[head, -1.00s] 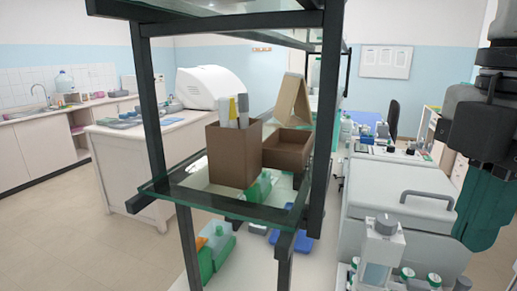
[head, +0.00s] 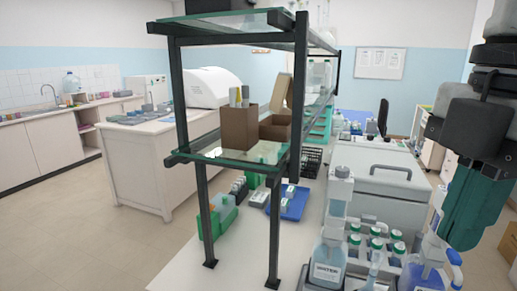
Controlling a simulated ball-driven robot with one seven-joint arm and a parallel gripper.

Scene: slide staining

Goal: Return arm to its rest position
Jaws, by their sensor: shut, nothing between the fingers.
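My arm (head: 468,135) hangs at the right edge in the head view, with a dark grey joint above and a teal part below. No fingertips of my gripper can be made out, so the gripper itself is not in view. The arm hangs in front of the right end of the bench, apart from the shelf frame.
A dark-framed glass shelf (head: 185,157) stands on the white bench, holding a brown box (head: 238,128) of markers. A water bottle (head: 328,262), several capped bottles and a grey lidded machine (head: 375,185) stand near my arm. Open floor (head: 90,225) lies left.

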